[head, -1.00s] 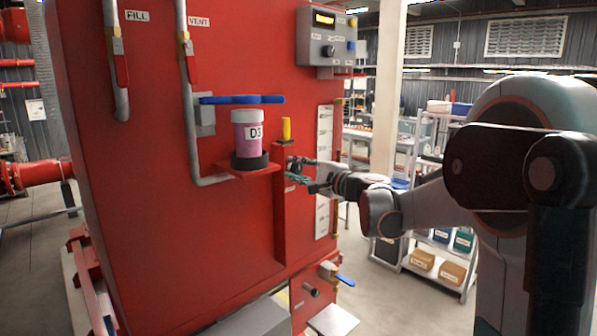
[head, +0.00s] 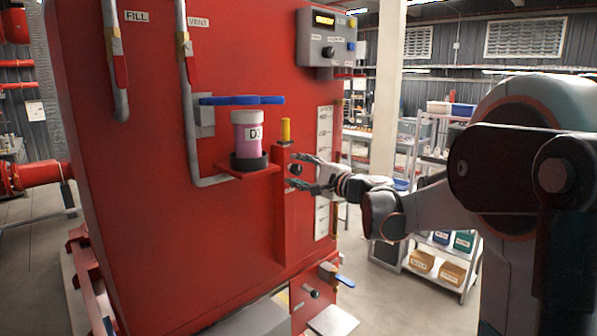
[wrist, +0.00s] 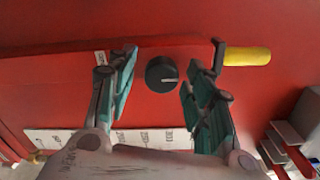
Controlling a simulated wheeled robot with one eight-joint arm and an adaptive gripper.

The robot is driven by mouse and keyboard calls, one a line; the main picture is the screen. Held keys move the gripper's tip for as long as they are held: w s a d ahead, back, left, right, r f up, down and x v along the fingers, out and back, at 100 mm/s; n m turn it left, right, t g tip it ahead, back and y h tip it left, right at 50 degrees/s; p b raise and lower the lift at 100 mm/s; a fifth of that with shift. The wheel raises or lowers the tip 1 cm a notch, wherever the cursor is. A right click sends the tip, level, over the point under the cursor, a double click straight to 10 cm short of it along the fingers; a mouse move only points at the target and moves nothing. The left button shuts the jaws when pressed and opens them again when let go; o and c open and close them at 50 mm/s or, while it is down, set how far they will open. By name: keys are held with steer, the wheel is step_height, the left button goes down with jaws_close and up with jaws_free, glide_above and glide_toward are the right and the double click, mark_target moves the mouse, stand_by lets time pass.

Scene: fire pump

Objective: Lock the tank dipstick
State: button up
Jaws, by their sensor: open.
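The tank dipstick shows as a yellow handle (head: 285,130) on top of a narrow red post on the red tank's side. It also shows at the upper right in the wrist view (wrist: 246,56). A round black knob (wrist: 162,75) with a white line sits on the post below the handle. The line lies roughly level in the wrist view. My gripper (head: 293,171) is open and empty at the post. In the wrist view, its green-padded fingers (wrist: 161,70) stand on either side of the knob, with visible gaps. Contact with the knob is not seen.
A pink and white jar (head: 248,140) marked D3 stands on a red shelf left of the post. A blue valve handle (head: 241,100) is above it. A white gauge strip (head: 323,173) runs beside the post, and a grey control box (head: 327,37) is higher up.

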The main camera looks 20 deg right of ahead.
steer(key=v, duration=1.1)
steer(key=shift+s, duration=0.25)
